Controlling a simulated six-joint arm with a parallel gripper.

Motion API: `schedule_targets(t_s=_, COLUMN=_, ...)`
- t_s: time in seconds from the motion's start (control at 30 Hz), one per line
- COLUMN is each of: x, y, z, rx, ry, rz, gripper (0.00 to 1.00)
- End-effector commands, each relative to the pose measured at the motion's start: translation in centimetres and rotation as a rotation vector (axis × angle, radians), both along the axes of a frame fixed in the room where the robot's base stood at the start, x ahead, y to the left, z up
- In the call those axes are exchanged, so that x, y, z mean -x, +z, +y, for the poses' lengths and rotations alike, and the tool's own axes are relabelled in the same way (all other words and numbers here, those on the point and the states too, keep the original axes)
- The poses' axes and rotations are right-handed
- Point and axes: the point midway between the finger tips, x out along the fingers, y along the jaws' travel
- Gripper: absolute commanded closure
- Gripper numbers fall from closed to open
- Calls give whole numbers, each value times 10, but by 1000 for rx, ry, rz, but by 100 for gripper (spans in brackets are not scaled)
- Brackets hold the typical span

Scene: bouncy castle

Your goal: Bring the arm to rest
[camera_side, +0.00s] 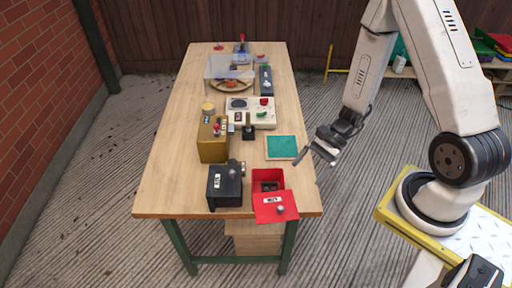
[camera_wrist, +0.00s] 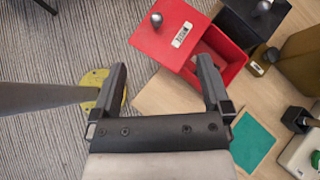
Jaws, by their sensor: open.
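My gripper (camera_side: 318,158) hangs in the air at the right edge of the wooden table in the side view, to the right of the teal square panel. In the wrist view my gripper (camera_wrist: 163,75) has its two black fingers spread wide, with nothing between them. The arm is bent, with the wrist low and the elbow raised.
The table (camera_side: 170,190) carries a red box (camera_side: 268,175) with a lid, a black box (camera_side: 224,186), a teal panel (camera_side: 281,147), an ochre box (camera_side: 213,147), a white panel (camera_side: 262,117) with knobs and a clear cover (camera_side: 218,67). Free floor lies right of it.

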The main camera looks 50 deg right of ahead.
Motion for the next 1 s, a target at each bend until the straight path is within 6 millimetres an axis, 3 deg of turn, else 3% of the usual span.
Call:
schedule_targets(t_s=0.47, x=21, y=50, z=0, rx=444, ry=669, rz=-230, gripper=2)
schedule_targets(t_s=1.0, x=-6, y=116, z=-1, rx=922, ry=1230, rz=-684, gripper=2)
